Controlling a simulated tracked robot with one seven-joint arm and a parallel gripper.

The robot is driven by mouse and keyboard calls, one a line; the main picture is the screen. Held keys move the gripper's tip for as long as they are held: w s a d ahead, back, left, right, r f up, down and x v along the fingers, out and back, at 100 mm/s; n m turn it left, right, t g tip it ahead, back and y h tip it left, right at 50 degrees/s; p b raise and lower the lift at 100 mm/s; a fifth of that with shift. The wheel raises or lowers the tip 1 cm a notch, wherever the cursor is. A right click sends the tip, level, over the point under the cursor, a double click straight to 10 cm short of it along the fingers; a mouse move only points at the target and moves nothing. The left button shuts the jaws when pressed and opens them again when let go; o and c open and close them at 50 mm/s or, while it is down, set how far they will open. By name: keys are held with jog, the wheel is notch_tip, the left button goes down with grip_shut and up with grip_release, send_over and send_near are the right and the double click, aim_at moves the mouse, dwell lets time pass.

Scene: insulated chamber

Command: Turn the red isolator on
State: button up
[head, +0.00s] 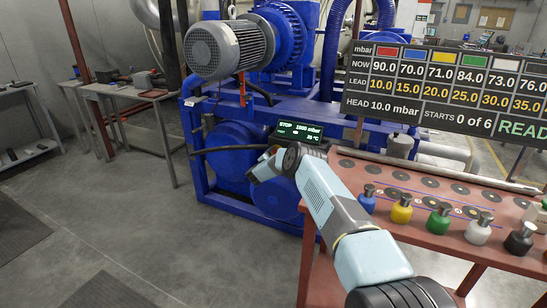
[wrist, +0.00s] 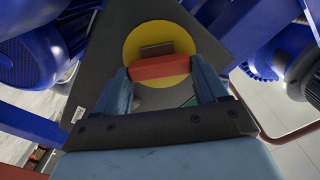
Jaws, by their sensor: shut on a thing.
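The red isolator's handle (wrist: 160,67) shows in the wrist view as a red bar lying across a round yellow plate (wrist: 157,37). The plate sits on a dark grey panel (wrist: 200,45). A small brownish block shows just above the bar. My gripper (wrist: 164,80) has its two blue-grey fingers at the bar's left and right ends, shut on it. In the head view my gripper (head: 262,168) is at the front of the blue pump machine, and the isolator cannot be made out there.
A display (head: 299,132) reading STOP and 1000 mbar is close above my gripper. The blue pump (head: 235,140) stands behind it. A red table (head: 400,205) with several coloured knobbed pieces is at right, under a readout board (head: 450,90).

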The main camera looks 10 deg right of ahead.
jog(key=m, duration=0.6)
jog(key=shift+f, duration=0.2)
jog(key=shift+s+f+m, duration=0.1)
jog(key=shift+f+m, duration=0.1)
jog(key=shift+m, duration=1.4)
jog(key=shift+d+f+m, duration=0.1)
jog(key=shift+f+m, duration=0.05)
jog(key=shift+m, duration=0.15)
jog(key=o, duration=1.1)
jog(key=shift+c, duration=0.2)
jog(key=shift+r, duration=0.2)
